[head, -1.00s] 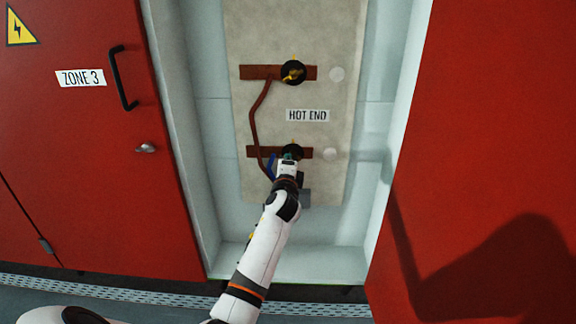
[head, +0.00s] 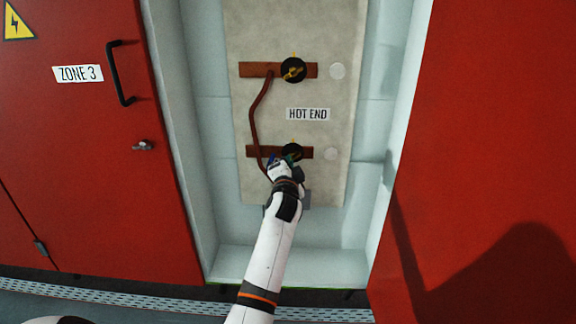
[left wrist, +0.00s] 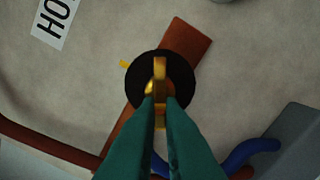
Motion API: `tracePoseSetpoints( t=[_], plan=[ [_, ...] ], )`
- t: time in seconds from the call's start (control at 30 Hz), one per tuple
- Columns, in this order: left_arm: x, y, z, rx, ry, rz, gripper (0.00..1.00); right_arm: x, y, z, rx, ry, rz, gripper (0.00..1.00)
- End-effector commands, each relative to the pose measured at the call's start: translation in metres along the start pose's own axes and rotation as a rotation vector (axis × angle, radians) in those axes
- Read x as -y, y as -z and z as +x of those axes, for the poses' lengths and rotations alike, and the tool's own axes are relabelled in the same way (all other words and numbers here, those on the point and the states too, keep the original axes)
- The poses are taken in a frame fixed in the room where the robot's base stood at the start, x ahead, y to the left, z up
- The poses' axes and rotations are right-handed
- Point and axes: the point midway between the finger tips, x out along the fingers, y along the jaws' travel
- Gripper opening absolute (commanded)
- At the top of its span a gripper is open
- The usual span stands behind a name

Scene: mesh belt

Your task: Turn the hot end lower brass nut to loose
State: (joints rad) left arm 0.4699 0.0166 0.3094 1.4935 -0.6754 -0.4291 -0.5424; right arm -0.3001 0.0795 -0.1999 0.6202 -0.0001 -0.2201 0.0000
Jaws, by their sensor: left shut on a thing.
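The hot end lower brass nut (left wrist: 160,70) is a winged brass piece on a round black disc, over a brown bar. In the left wrist view my left gripper's green fingers (left wrist: 160,101) are shut on its wing, one on each side. In the head view my left gripper (head: 287,159) reaches up from below to the lower black disc (head: 292,151) and hides much of the nut. A small yellow mark sits at the disc's edge. My right gripper is not in view.
An upper brass nut (head: 293,70) sits on its own black disc above the HOT END label (head: 308,114). A brown cable (head: 254,115) runs down the left side. Red doors flank the pale recess. A blue cable (left wrist: 245,153) and grey block (left wrist: 298,140) lie near the fingers.

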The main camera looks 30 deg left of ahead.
Motion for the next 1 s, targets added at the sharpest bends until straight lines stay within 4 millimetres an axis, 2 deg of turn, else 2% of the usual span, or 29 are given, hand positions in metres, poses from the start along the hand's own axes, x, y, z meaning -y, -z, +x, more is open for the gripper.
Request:
tracePoseSetpoints(
  t=[0.47,0.5,0.6,0.87,1.0],
  plan=[
    [0.0030,0.0011,-0.0005,-0.003,0.006,-0.014,0.00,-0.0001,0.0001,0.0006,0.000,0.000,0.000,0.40],
    [0.0030,0.0011,-0.0005,-0.003,0.006,-0.014,0.14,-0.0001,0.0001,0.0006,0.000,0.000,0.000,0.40],
    [0.0025,0.0009,-0.0004,-0.002,0.005,-0.013,0.29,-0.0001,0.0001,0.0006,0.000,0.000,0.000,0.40],
    [0.0011,0.0003,-0.0005,-0.001,0.002,-0.012,0.29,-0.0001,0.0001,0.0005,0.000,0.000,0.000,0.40],
    [0.0015,0.0004,-0.0091,-0.001,0.002,-0.010,0.29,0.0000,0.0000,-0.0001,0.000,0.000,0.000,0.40]
  ],
)
